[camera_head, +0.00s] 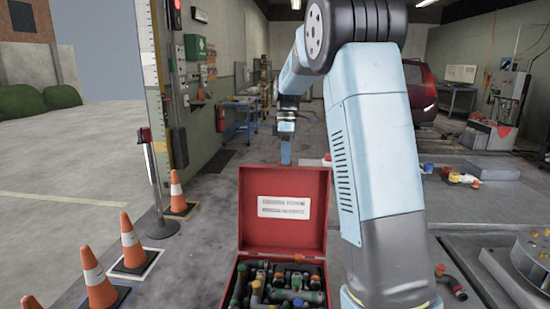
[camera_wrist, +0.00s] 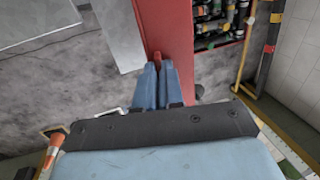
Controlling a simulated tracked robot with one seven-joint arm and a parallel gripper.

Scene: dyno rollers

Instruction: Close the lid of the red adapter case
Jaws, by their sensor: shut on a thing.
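The red adapter case (camera_head: 328,285) stands open at the bottom middle of the head view, its lid (camera_head: 285,235) upright with a pale label inside. Several dark adapters with coloured caps (camera_head: 278,285) fill it. My gripper (camera_head: 286,160) comes down at the lid's top edge, its tips partly hidden behind it. In the wrist view the blue fingers (camera_wrist: 157,68) are close together on a small red part of the lid (camera_wrist: 168,22). The case's contents (camera_wrist: 212,25) show at the upper right there.
Orange cones (camera_head: 130,243) and a post (camera_head: 150,170) stand at the left. Rollers and a metal plate (camera_head: 525,265) lie at the right, with loose adapters (camera_head: 452,283) nearby. My arm covers the area right of the case. Floor behind the lid looks mostly clear.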

